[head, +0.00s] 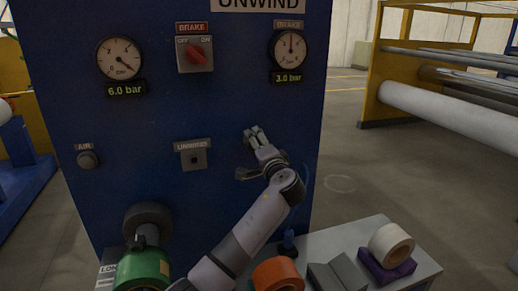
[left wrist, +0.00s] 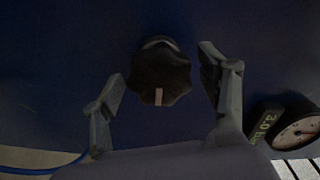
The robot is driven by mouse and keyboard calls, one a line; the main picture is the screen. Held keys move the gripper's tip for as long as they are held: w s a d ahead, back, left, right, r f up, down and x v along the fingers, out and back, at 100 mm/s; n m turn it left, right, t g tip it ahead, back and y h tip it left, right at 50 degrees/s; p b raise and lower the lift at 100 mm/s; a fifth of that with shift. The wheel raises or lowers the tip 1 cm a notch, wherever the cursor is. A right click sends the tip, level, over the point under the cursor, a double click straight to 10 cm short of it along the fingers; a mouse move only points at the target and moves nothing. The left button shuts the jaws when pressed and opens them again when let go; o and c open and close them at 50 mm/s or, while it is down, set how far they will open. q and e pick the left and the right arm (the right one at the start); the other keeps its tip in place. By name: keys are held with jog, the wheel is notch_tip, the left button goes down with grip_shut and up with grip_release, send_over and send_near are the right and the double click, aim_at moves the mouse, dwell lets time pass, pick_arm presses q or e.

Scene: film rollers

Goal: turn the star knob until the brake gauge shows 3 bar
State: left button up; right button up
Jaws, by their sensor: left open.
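The brake gauge (head: 289,48) is at the upper right of the blue panel, its needle pointing about straight up. The display below it (head: 286,77) reads 3.0 bar. The black star knob (left wrist: 161,73) with a pale mark shows in the left wrist view; my gripper and arm hide it in the head view. My left gripper (head: 248,153) is open at the panel below the gauge. In the left wrist view its fingers stand apart on either side of the knob, with gaps visible. My right gripper is in neither view.
The panel also bears a 6.0 bar gauge (head: 119,59), a red brake switch (head: 195,53), a grey knob marked AIR (head: 88,159) and a grey plate (head: 193,157). Tape rolls, one white (head: 391,245) and one orange (head: 277,274), stand on a bench at lower right.

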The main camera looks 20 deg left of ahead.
pick_arm(q)
jog(key=v, duration=1.2)
